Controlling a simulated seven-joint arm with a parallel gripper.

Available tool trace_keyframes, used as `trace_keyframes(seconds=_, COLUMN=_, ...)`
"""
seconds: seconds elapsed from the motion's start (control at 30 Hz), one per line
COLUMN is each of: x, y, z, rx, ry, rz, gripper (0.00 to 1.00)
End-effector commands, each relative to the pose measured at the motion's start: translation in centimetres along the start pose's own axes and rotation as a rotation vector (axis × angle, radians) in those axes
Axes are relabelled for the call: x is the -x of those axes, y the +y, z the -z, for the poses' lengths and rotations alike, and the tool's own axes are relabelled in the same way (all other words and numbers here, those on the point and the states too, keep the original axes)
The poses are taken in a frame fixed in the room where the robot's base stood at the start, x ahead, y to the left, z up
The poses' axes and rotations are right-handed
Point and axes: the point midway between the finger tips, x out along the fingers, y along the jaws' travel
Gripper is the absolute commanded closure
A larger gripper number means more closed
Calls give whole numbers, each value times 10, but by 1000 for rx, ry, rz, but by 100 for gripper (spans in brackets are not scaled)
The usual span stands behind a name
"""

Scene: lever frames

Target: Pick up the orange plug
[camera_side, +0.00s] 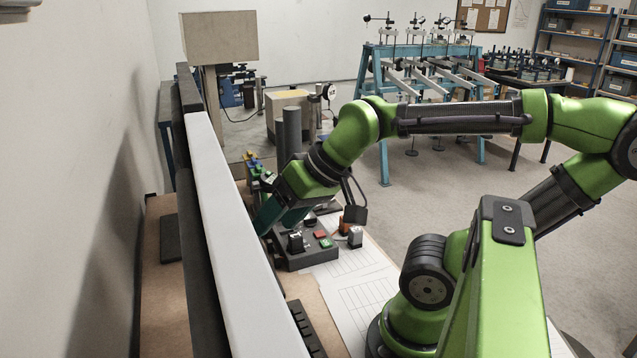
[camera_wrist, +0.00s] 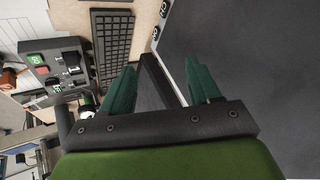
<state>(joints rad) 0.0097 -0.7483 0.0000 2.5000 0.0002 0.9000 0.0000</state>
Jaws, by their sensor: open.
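A small orange item (camera_side: 344,227), which looks like the orange plug, is beside the far right of the dark control box (camera_side: 300,258) in the side view. An orange-brown item (camera_wrist: 8,79) at the left edge of the wrist view may be the same one. My gripper (camera_side: 266,226) is tilted down at the left, near the light rail, with its tips partly hidden. In the wrist view my gripper (camera_wrist: 161,72) has its two teal fingers spread apart with nothing held between them. The orange item is well away from the fingers.
The control box carries red and green buttons and a black knob. A black keyboard (camera_wrist: 113,45) lies beside it in the wrist view. A long light rail (camera_side: 225,210) runs along the left of the bench. Dark upright cylinders (camera_side: 291,130) stand behind my gripper.

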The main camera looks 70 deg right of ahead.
Motion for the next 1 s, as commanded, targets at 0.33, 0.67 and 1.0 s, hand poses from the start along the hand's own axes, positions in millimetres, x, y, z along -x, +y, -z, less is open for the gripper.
trace_keyframes(seconds=0.33, x=-28, y=120, z=72, rx=-323, ry=-118, rz=-268, gripper=38)
trace_keyframes(seconds=0.67, x=-15, y=308, z=102, rx=-485, ry=-346, rz=-478, gripper=38)
trace_keyframes(seconds=1.0, x=-6, y=342, z=104, rx=-363, ry=-454, rz=-476, gripper=38)
